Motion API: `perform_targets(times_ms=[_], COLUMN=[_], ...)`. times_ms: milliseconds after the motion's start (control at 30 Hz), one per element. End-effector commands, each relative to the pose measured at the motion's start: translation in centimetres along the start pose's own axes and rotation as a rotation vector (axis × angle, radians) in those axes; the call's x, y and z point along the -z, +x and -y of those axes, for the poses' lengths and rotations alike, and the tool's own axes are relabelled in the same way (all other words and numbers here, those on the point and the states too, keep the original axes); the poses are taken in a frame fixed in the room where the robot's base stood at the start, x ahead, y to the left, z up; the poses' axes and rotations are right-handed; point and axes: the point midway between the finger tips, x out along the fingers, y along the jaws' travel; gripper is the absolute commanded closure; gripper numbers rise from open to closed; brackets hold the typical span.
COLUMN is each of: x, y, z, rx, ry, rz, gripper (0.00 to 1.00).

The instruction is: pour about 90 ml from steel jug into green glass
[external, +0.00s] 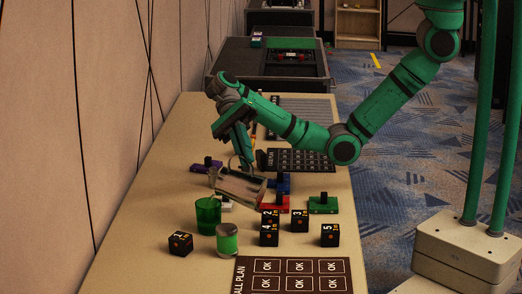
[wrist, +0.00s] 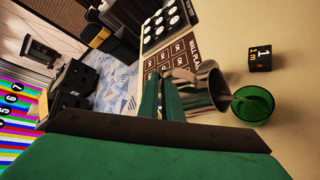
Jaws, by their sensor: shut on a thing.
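The steel jug (external: 240,188) is held off the table in the external view, tilted far over to the left with its mouth end toward the green glass. My gripper (external: 243,158) is shut on the jug's handle side, above the jug. The green glass (external: 208,214) stands upright on the table. In the wrist view the jug (wrist: 207,86) has its lip close to or over the rim of the green glass (wrist: 252,104), and my gripper's fingers (wrist: 160,98) are beside the jug. I cannot tell whether liquid is flowing or how full the glass is.
A green-and-grey cylinder (external: 227,240) stands close in front of the glass. Several black numbered cubes (external: 180,243) stand around. Red (external: 274,204) and green (external: 322,204) knobbed blocks stand to the right. A wall plan board (external: 292,275) lies at the front.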

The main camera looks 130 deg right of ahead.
Motion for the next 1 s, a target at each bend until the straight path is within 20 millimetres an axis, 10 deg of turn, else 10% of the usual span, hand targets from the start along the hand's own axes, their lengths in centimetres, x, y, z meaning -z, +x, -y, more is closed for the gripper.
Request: perform_targets(times_ms=[1000], x=[4.5], y=[4.3], z=[-1.0], rx=[0.299], ry=[-0.324], rz=[-0.02], gripper=[1.0])
